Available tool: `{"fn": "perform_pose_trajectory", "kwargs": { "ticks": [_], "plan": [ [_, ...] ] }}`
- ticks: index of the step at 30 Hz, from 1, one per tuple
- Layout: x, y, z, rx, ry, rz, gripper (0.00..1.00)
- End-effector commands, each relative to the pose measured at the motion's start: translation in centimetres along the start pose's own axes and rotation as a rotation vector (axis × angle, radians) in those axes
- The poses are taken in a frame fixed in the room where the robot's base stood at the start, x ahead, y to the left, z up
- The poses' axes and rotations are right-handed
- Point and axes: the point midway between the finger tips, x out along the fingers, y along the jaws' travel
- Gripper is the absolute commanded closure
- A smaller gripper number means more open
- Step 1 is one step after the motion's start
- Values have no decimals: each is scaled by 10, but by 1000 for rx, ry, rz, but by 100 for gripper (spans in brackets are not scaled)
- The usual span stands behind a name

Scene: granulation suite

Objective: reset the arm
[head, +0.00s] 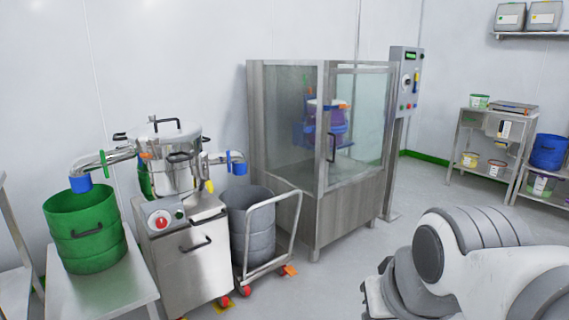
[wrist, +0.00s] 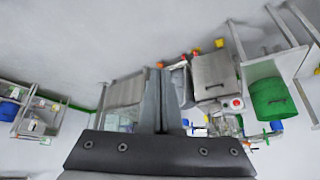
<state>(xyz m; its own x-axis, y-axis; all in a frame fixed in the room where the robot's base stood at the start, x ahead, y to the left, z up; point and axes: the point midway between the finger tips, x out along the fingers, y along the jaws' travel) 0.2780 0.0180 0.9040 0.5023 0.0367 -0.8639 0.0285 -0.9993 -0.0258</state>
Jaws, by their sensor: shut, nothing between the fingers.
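My arm (head: 470,260) shows at the lower right of the head view, a white and grey link with a dark round joint cap. The head view does not show my gripper's fingertips. In the wrist view my gripper (wrist: 161,72) is at the middle, its two dark fingers together and nothing between them. The wrist picture is upside down, with the floor at the top. The fingers stand in front of the glass-walled cabinet and the steel machine, well apart from them as far as I can tell.
A steel machine (head: 180,250) stands at the left, beside a green drum (head: 85,235) on a steel table (head: 105,290). A grey bin (head: 250,235) sits on a wheeled cart. A glass-walled cabinet (head: 290,205) is at the centre. Shelves (head: 487,138) stand at the right. Floor before the cabinet is clear.

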Motion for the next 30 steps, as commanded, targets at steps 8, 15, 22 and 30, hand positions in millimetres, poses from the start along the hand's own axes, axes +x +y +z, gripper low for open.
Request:
{"fn": "perform_pose_trajectory", "kwargs": {
  "ticks": [8,15,22,30],
  "plan": [
    [-35,17,17,13,-37,38,100],
    [-87,15,-14,12,-36,37,100],
    [-139,13,-44,12,-36,37,100],
    [-199,12,-79,12,-35,36,100]
  ]
}}
